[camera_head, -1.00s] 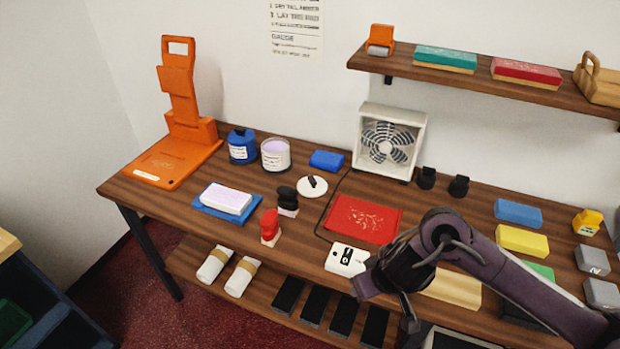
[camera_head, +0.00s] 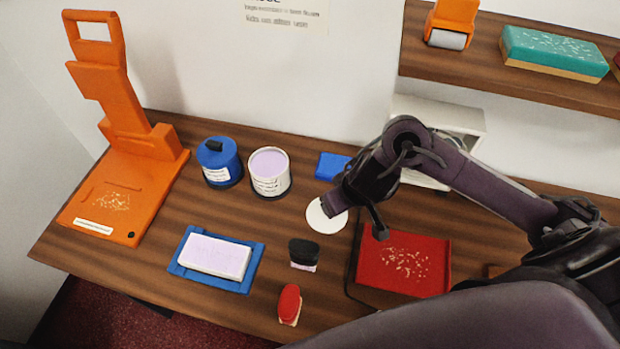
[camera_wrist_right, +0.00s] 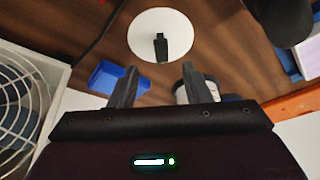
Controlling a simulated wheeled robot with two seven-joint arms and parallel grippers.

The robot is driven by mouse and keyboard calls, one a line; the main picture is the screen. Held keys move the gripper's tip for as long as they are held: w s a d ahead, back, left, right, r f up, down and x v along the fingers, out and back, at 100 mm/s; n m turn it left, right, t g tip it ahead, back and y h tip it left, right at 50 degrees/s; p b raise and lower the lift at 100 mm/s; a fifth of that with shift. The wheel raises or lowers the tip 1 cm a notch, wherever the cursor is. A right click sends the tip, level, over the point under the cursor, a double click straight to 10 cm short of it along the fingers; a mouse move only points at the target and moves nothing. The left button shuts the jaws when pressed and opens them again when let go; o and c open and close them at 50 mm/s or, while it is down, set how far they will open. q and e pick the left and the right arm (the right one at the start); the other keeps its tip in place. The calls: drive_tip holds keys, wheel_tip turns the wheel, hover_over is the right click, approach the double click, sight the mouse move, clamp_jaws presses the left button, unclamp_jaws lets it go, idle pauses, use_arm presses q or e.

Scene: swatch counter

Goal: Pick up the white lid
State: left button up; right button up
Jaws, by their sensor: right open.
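The white lid (camera_head: 312,221) is a flat round disc lying on the wooden counter, partly covered by my right arm in the head view. In the right wrist view the white lid (camera_wrist_right: 145,24) shows whole, with an upright black knob at its middle. My right gripper (camera_head: 352,218) hangs at the lid from the right. Its jaws (camera_wrist_right: 157,76) are open and empty, and the lid lies just beyond the fingertips, with the knob roughly in line with the gap. My left gripper is not in view.
A black-topped stamp (camera_head: 303,252) is in front. A red tray (camera_head: 403,266) lies to the right. A white box fan (camera_wrist_right: 22,95) is close to the gripper.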

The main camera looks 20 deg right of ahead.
sight(333, 221)
drive_tip(key=b+x, duration=0.1)
drive_tip(key=x, duration=0.2)
drive_tip(key=shift+f+b, duration=0.1)
drive_tip(key=shift+b, duration=0.25)
drive_tip(key=b+x, duration=0.1)
drive_tip(key=x, duration=0.2)
drive_tip(key=shift+w+a, duration=0.1)
drive_tip(key=shift+w, duration=0.05)
drive_tip(key=shift+w+f, duration=0.35)
drive_tip(key=shift+f, duration=0.1)
drive_tip(key=shift+r, duration=0.1)
drive_tip(key=c, duration=0.6)
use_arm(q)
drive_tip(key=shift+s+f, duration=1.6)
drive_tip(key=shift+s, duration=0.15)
use_arm(e)
clamp_jaws()
